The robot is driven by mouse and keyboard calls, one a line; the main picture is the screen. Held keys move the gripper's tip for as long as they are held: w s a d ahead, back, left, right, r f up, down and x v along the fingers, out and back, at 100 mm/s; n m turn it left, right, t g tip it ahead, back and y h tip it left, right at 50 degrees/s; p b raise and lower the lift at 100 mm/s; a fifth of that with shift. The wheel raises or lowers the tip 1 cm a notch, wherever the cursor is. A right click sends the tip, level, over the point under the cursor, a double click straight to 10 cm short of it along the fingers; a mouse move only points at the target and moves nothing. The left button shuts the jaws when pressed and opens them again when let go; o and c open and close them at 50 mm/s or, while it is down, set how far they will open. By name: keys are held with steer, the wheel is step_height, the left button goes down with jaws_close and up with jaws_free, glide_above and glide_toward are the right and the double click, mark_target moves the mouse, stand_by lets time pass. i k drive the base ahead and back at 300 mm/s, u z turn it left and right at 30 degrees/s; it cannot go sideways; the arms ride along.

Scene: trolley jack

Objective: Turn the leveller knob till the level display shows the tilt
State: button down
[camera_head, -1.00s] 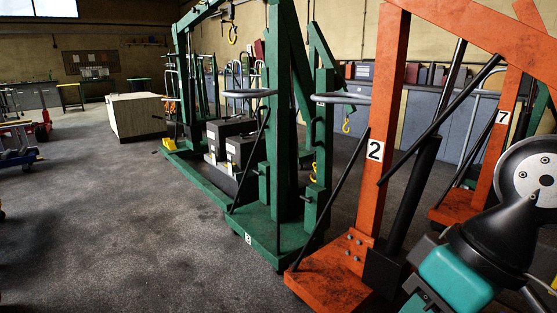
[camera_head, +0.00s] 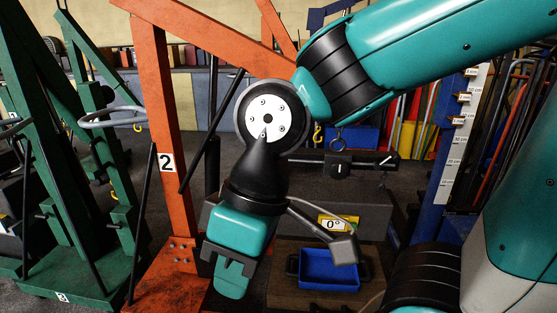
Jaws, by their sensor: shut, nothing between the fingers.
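The level display (camera_head: 334,225) is a yellow-edged plate reading 0°, below the knob. My teal and black arm comes in from the upper right and bends down left of the leveller. My wrist is in front, left of the display.
An orange crane marked 2 (camera_head: 160,120) stands left of my wrist, with a green crane (camera_head: 85,150) further left. A blue tray (camera_head: 328,270) lies low under the display. A blue post with labels (camera_head: 455,150) stands at the right.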

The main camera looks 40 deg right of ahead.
mark_target(339, 169)
steer(key=z, duration=1.25)
